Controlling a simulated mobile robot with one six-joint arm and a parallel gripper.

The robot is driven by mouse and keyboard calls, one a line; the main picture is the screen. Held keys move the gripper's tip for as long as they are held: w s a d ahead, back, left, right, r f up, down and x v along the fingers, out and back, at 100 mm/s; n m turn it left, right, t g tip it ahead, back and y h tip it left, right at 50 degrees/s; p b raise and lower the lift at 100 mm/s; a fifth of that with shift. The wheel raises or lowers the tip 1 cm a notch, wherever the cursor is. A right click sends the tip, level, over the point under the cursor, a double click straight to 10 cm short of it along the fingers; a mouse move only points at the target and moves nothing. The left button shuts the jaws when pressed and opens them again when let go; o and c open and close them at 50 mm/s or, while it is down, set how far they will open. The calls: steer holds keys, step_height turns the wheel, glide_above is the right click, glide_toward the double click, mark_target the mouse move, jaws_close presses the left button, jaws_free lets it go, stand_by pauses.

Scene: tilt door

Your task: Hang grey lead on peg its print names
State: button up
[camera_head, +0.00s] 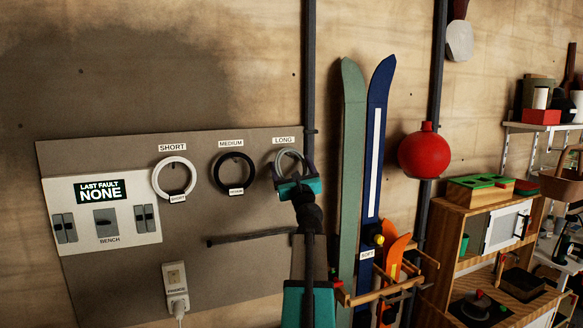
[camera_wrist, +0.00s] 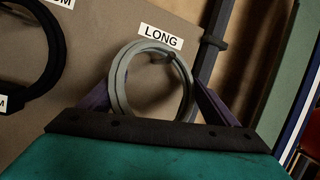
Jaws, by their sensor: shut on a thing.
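The grey lead (camera_head: 291,153) is a coiled ring in front of the board, under the LONG label (camera_head: 284,140). In the wrist view the lead (camera_wrist: 119,76) stands upright between the two fingers of my gripper (camera_wrist: 153,103), which is shut on its sides. My gripper (camera_head: 294,175) also shows in the head view. A dark peg (camera_wrist: 171,57) shows at the coil's upper right; I cannot tell whether the coil rests on it. The print on the grey lead is hidden. A white lead (camera_head: 157,184) hangs under SHORT and a black lead (camera_head: 217,175) under MEDIUM.
A fuse panel (camera_head: 150,222) and a socket (camera_head: 175,278) are on the board at left. A dark vertical rail (camera_head: 310,90) runs just right of the LONG peg.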

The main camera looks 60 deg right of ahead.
steer(key=o, duration=2)
steer(key=shift+s+a+f, duration=0.1)
steer(key=shift+a, duration=0.05)
steer(key=shift+a+f, duration=0.1)
steer(key=shift+b+v, duration=3.2)
steer(key=shift+v, duration=3.5)
steer(key=shift+s, duration=0.15)
